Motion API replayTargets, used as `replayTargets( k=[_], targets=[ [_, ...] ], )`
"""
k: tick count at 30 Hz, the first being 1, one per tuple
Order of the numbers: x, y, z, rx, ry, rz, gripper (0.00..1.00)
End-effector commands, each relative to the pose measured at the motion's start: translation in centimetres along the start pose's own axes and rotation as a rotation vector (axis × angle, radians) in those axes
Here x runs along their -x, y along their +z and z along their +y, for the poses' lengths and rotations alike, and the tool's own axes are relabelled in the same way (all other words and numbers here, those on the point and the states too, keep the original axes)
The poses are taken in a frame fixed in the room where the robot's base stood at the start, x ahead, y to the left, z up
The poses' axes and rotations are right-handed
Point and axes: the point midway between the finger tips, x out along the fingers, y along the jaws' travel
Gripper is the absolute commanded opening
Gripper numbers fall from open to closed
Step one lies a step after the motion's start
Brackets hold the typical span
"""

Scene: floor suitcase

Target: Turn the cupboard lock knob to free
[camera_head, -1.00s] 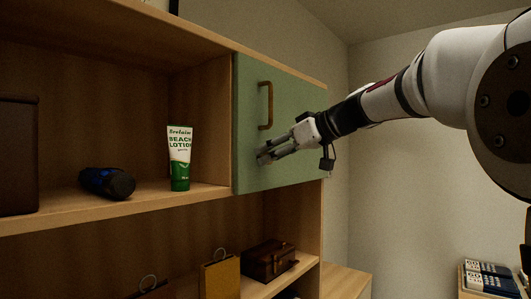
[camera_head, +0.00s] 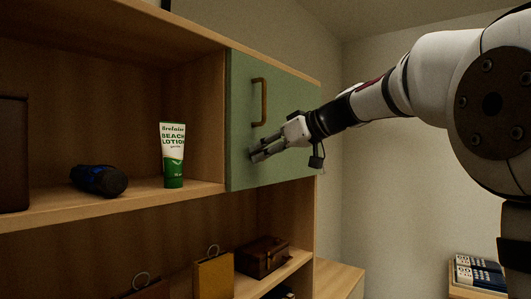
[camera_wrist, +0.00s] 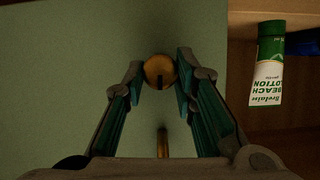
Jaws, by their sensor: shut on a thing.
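The cupboard door (camera_head: 279,85) is a green panel, shut, with an upright brown handle (camera_head: 259,102) on it. My gripper (camera_head: 255,154) reaches in from the right to the door's lower left part, below the handle. In the wrist view the round brass lock knob (camera_wrist: 159,71) sits between the fingertips of my gripper (camera_wrist: 159,78), and the fingers are shut on its sides. A dark slot on the knob runs up and down in that view. In the head view the fingers hide the knob.
A brown box (camera_head: 262,257) and a tan bag (camera_head: 214,275) are on the lower shelf. Books (camera_head: 478,272) lie at lower right.

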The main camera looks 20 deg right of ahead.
Motion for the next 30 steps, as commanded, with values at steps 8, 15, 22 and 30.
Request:
replayTargets(
  k=[8, 15, 22, 30],
  targets=[
    [-0.03, 0.07, 0.22, -0.158, -0.066, -0.001, 0.00],
    [-0.03, 0.15, 0.44, -0.364, -0.151, -0.001, 0.00],
    [-0.01, 0.20, 0.57, -0.566, -0.235, -0.001, 0.00],
    [-0.06, 0.35, 0.72, -0.805, -0.334, -0.001, 0.00]
  ],
)
